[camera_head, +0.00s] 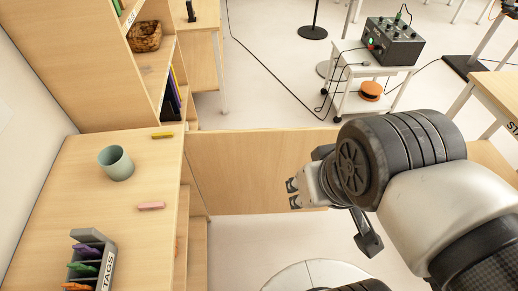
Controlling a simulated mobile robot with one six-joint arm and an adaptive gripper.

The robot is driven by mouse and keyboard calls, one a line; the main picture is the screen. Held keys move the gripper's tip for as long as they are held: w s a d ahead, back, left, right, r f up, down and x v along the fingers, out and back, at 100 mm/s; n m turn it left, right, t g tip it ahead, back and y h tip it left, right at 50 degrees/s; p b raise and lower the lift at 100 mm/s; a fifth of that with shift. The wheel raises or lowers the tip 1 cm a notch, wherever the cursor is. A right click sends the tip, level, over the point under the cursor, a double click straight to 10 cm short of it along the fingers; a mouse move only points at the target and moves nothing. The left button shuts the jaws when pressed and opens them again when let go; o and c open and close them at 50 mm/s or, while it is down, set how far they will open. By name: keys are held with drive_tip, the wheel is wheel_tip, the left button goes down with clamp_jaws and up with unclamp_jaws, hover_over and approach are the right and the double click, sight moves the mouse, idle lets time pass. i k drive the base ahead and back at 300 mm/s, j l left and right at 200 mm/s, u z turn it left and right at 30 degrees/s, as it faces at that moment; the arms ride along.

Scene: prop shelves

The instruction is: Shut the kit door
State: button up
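The kit door (240,172) is a light wooden panel. It stands swung open, reaching right from the front of the low wooden cabinet (136,235) at the left. My gripper (293,193) comes in from the right, with its tips in front of the right part of the door's face. The picture does not show whether they touch it. The gripper covers the door's lower right part. Two dark tips show close together, and nothing is seen between them. The cabinet's front opening is seen only edge-on.
A tall shelf (95,85) stands behind. A white cart (371,67) stands beyond the door. Floor (240,245) before the door is clear.

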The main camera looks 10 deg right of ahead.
sight(236, 172)
drive_tip(key=z, duration=1.65)
drive_tip(key=i+l, duration=0.2)
drive_tip(key=i, duration=0.4)
drive_tip(key=i+l+z, duration=0.15)
drive_tip(key=i, duration=0.45)
drive_tip(key=i+l, duration=0.2)
drive_tip(key=i, duration=0.4)
drive_tip(key=i+j+u, duration=0.35)
drive_tip(key=i, duration=0.55)
drive_tip(key=i+l+u, duration=0.15)
drive_tip(key=i+u, duration=0.15)
drive_tip(key=i, duration=0.55)
drive_tip(key=i+l+u, duration=0.2)
drive_tip(key=i+u, duration=0.2)
drive_tip(key=i+l+u, duration=0.4)
drive_tip(key=u, duration=3.7)
drive_tip(key=i+j+z, duration=0.45)
drive_tip(key=i+l, duration=0.05)
drive_tip(key=i, duration=0.05)
